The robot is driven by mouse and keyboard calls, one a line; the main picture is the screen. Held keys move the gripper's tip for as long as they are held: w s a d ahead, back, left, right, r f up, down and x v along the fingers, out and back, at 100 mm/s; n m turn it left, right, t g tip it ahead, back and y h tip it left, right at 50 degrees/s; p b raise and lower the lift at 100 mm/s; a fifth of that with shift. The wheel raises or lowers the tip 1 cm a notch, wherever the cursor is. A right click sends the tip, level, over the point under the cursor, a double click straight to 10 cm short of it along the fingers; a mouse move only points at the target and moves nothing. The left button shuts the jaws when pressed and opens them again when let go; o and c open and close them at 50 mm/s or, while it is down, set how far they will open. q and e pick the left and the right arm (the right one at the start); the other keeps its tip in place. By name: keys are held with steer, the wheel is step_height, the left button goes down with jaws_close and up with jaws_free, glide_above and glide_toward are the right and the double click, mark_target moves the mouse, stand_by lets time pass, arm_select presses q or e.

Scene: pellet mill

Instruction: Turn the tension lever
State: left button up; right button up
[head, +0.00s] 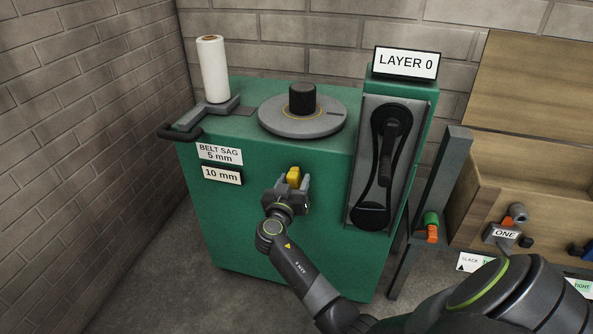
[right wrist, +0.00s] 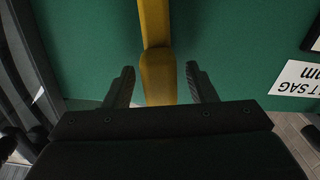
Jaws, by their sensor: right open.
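The yellow lever (head: 293,174) is on the front face of the green machine (head: 235,240), right of the belt sag signs. My right gripper (head: 292,184) is open in front of it, one finger on each side of the lever. In the right wrist view the yellow lever (right wrist: 156,75) runs down from the top edge and its near end lies between the two open fingers of my gripper (right wrist: 160,72). Gaps show on both sides of the lever, the right one slightly wider. Part of the lever is hidden by my gripper in the head view. My left gripper is out of view.
Signs read "BELT SAG 5 mm" (head: 219,153), "10 mm" (head: 221,175) and "LAYER 0" (head: 406,62). A black belt (head: 386,165) sits on the machine's right panel. A turntable (head: 275,116) and white roll (head: 212,70) stand on top. A wooden box (head: 480,195) is at right.

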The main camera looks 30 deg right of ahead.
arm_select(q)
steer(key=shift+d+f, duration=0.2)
arm_select(e)
steer(key=shift+w+d, duration=0.15)
jaws_close()
arm_select(q)
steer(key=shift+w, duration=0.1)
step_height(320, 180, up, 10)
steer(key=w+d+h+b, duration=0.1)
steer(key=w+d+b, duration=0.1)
steer(key=b, duration=0.2)
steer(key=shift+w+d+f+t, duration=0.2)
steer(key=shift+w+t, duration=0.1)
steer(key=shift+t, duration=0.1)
arm_select(e)
steer(key=w+a+n, duration=0.1)
steer(key=n, duration=0.1)
steer(key=w+a+f+n, duration=0.1)
steer(key=w+n, duration=0.1)
steer(key=shift+a+f, duration=0.15)
steer(key=shift+a, duration=0.2)
